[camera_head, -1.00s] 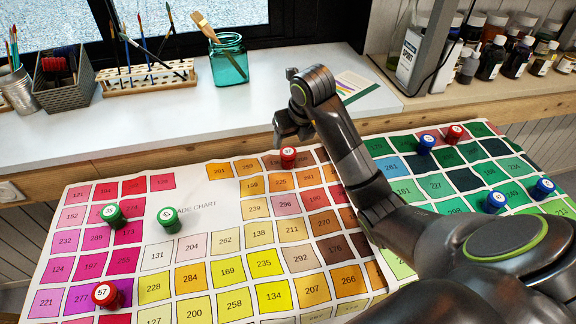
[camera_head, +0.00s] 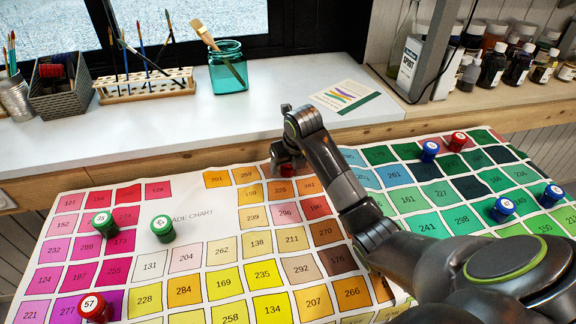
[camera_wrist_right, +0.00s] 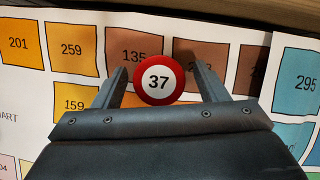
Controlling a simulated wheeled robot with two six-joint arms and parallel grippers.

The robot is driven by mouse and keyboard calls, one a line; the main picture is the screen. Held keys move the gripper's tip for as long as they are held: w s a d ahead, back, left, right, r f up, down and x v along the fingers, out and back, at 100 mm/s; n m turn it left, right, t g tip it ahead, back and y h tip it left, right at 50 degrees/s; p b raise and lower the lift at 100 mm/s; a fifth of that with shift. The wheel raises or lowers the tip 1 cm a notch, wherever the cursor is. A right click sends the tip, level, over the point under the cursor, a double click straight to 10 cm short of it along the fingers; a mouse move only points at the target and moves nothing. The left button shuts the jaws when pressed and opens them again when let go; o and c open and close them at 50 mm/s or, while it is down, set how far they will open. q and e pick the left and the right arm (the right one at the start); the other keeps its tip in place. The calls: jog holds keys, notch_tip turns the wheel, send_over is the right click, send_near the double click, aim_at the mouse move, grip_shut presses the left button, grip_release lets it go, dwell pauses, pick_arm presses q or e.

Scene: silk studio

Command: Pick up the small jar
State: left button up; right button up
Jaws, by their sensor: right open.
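A small red jar with a white lid label marked 37 (camera_wrist_right: 159,79) stands on the colour chart near its back edge. In the wrist view it is between the two open fingers of my right gripper (camera_wrist_right: 160,84), with a gap on each side. In the head view the right gripper (camera_head: 284,160) is down at this jar and hides most of it. My left gripper is in neither view.
Other small jars stand on the chart (camera_head: 205,222): green ones (camera_head: 163,228) at left, a red one marked 57 (camera_head: 94,306) at front left, and blue ones (camera_head: 502,208) at right. A glass jar with a brush (camera_head: 228,68) stands on the sill behind.

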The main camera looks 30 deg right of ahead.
jog(key=shift+w+f, duration=0.15)
jog(key=shift+f, duration=0.2)
jog(key=shift+c, duration=0.5)
jog(key=c, duration=1)
jog(key=shift+r, duration=0.15)
